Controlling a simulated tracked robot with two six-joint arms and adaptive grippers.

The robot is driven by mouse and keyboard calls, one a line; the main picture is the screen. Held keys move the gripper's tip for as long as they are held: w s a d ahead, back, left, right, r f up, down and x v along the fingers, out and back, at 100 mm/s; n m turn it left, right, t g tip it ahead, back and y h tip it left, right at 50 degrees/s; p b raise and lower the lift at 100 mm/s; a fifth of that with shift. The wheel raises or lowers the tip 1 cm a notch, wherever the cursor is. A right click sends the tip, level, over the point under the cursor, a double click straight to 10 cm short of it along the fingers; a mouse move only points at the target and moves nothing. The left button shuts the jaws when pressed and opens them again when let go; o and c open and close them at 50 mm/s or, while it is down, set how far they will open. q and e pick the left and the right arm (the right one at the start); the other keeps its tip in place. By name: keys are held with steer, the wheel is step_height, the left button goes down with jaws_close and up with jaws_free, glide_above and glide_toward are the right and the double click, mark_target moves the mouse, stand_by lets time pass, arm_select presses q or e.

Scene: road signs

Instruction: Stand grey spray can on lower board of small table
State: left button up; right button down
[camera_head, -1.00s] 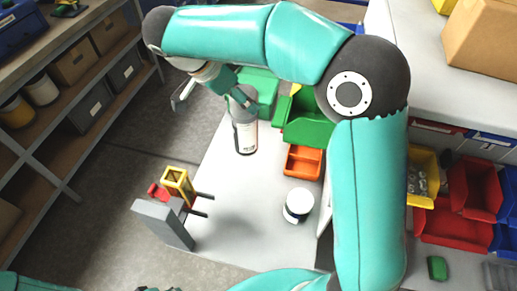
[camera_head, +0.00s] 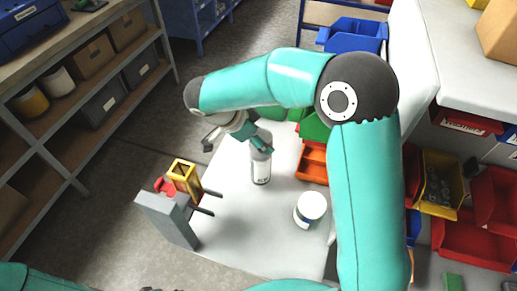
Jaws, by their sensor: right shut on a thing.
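The grey spray can (camera_head: 261,168) is upright, pale with dark print low on its side. My right gripper (camera_head: 258,141) is shut on its upper part, which the fingers partly cover. The can is over a white board (camera_head: 240,232) of the small table; I cannot tell whether its base touches the surface. I cannot make out a separate lower board. My left gripper is not in view; only part of my left arm shows at the bottom left.
A white tub (camera_head: 309,208) stands right of the can. Orange bins (camera_head: 313,163) and green bins (camera_head: 314,128) are behind it. A grey, yellow and red forklift-like object (camera_head: 168,218) is at the left edge. Shelving (camera_head: 92,108) stands far left. The white surface's front part is clear.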

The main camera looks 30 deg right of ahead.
mark_target(261, 159)
steer(key=shift+f+b, duration=0.35)
steer(key=shift+f, duration=1.3)
steer(key=shift+f, duration=0.15)
steer(key=shift+c, duration=0.8)
jaws_free()
